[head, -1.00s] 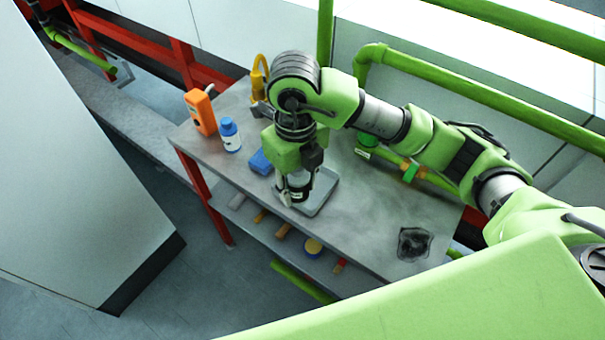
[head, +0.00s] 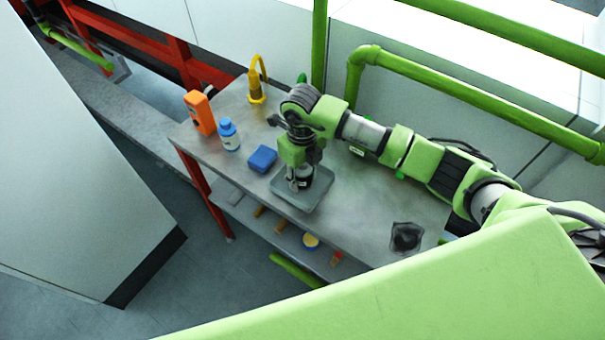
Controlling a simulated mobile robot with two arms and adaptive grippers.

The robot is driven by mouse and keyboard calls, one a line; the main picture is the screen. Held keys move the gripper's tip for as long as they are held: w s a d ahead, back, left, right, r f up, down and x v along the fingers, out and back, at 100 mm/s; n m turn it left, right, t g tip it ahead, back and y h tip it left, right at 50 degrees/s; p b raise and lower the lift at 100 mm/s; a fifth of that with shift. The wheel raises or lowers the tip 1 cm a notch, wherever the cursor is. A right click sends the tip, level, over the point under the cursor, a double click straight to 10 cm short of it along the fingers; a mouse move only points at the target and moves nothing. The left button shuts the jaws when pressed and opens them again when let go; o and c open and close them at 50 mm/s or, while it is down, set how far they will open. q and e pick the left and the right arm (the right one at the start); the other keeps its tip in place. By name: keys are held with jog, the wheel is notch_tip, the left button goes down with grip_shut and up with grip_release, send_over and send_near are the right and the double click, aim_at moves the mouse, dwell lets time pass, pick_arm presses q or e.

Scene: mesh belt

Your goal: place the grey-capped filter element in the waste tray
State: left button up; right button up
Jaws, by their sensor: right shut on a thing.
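My right gripper (head: 299,184) points down over the grey waste tray (head: 316,197) on the metal table. It is shut on the filter element (head: 305,182), of which only a small dark and pale part shows between and beside the fingers. Its grey cap cannot be made out. The element is upright and low over the tray, within its rim as seen from above. I cannot tell whether it touches the tray floor. My left gripper is not in view.
A blue sponge-like block (head: 262,159), a blue-capped bottle (head: 229,136) and an orange device (head: 200,112) stand left of the tray. A yellow hooked tool (head: 256,85) is behind. A dark crumpled patch (head: 406,237) lies at the right. Green pipes (head: 450,93) run behind the table.

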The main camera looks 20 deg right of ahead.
jog(key=shift+f, duration=0.2)
jog(key=o, duration=1.2)
jog(key=shift+c, duration=0.2)
jog(key=shift+r, duration=0.1)
jog(key=shift+r, duration=0.4)
notch_tip(320, 180, up, 11)
jog(key=b, duration=0.3)
jog(key=shift+f, duration=0.2)
jog(key=shift+r, duration=0.45)
